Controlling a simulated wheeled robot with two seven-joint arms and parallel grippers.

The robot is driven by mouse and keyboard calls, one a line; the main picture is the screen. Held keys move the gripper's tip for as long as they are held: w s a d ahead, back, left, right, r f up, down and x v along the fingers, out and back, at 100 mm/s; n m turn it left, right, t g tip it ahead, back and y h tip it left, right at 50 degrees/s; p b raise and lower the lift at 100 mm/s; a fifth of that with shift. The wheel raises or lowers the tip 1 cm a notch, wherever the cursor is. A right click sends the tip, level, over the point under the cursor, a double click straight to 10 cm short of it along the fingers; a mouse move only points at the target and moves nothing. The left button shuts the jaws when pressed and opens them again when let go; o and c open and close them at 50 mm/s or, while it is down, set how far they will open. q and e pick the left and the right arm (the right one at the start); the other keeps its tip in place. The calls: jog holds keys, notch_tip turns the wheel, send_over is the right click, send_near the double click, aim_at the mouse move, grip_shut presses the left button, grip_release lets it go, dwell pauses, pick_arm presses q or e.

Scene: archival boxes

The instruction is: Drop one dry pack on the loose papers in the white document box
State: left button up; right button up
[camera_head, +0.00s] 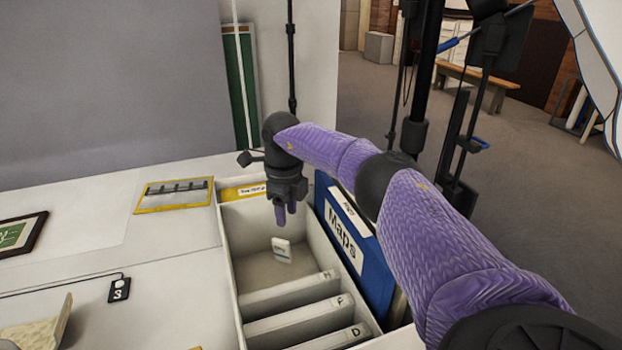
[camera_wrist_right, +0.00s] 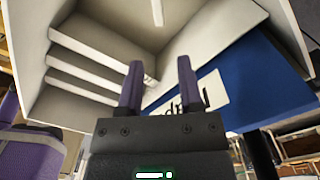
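The white document box (camera_head: 229,255) stands on the table with an open compartment at its far end and upright dividers at its near end. A small white pack (camera_head: 281,250) is tilted inside the open compartment, below my right gripper (camera_head: 286,216). I cannot tell whether it is falling or resting. No distinct loose papers can be made out. In the right wrist view my right gripper (camera_wrist_right: 158,70) has its fingers apart with nothing between them. A narrow white piece (camera_wrist_right: 157,12) ahead of it may be the pack. My left gripper is not in view.
A blue Maps binder (camera_head: 372,268) stands against the box's right side.

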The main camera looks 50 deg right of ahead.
jog(key=shift+o, duration=0.4)
notch_tip(320, 180, up, 10)
jog(key=p, duration=0.2)
jog(key=shift+f, duration=0.1)
